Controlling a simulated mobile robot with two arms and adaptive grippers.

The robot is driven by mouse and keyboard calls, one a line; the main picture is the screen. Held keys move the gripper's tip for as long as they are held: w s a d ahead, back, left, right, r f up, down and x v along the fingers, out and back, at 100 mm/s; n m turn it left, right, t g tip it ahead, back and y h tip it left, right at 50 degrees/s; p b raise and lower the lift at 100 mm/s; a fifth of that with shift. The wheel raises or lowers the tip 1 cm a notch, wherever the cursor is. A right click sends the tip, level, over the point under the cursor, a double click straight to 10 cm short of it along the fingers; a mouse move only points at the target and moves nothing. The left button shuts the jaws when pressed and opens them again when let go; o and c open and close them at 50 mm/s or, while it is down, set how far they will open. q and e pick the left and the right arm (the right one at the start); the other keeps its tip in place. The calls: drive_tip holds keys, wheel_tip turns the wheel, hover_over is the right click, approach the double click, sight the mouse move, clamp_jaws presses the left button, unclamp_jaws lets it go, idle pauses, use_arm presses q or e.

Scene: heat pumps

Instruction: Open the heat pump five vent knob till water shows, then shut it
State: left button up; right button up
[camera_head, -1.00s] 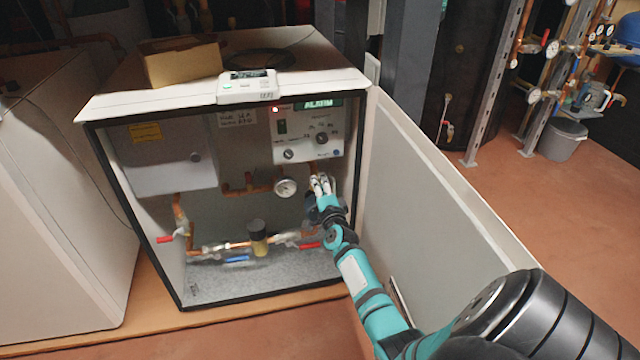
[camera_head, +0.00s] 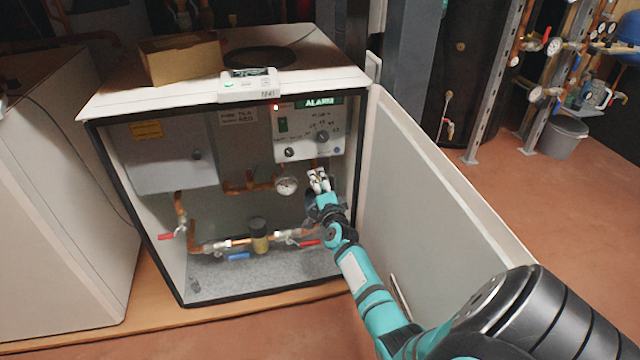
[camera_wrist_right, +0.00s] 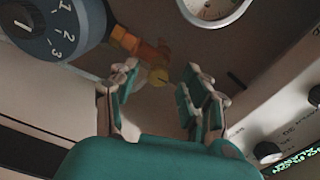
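The open heat pump cabinet (camera_head: 285,285) holds copper pipes, a round gauge (camera_head: 286,187) and a white control panel (camera_head: 308,130). My right gripper (camera_head: 320,180) is inside, below the panel and right of the gauge. In the right wrist view, my right gripper (camera_wrist_right: 160,88) is open and empty. A small brass knob-like fitting (camera_wrist_right: 157,77), apparently the vent knob, shows between its fingertips at a copper and brass pipe end. I see no clear contact with it. In the head view the gripper hides this fitting. No water shows. My left gripper is not in view.
The open cabinet door (camera_head: 430,190) stands close to the right of my arm. A numbered dark dial (camera_wrist_right: 58,28) is beside the fitting in the wrist view. Red-handled valves (camera_head: 308,243) and a blue-handled one (camera_head: 238,256) sit lower. A cardboard box (camera_head: 180,60) rests on top.

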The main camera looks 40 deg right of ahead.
drive_tip(key=v, duration=1.2)
